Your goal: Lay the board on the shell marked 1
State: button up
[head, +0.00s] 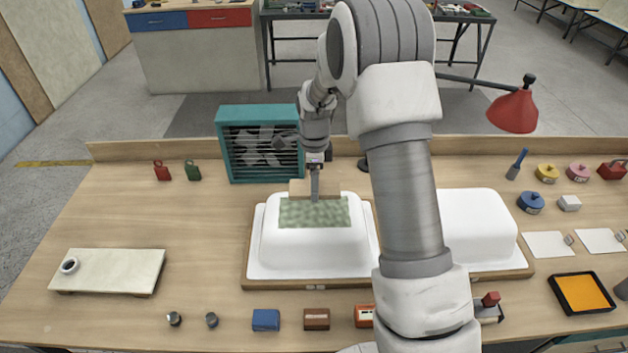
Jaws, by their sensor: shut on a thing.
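A mottled green board (300,214) is over the top of the left white shell (312,250), within its outline. I cannot tell whether it touches the shell or hovers just above it. My gripper (315,197) points down at the board's far edge and is shut on it. The right white shell (478,228) is partly hidden behind my arm. Small tags show on the front edges of the shell bases, but their marks are too small to read.
A teal fan (260,112) stands behind the left shell, with a wooden block (298,188) by its back edge. A pale slab (108,271) with a ring lies at left. Small boxes (266,320) line the front. A red lamp (513,110) overhangs at right.

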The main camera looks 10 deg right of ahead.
aim_at(314, 212)
jog(key=shift+f+b, duration=2.8)
jog(key=shift+f, duration=0.95)
jog(key=shift+f, duration=0.2)
jog(key=o, duration=1.4)
jog(key=shift+r+p, duration=2)
jog(key=shift+r, duration=1.5)
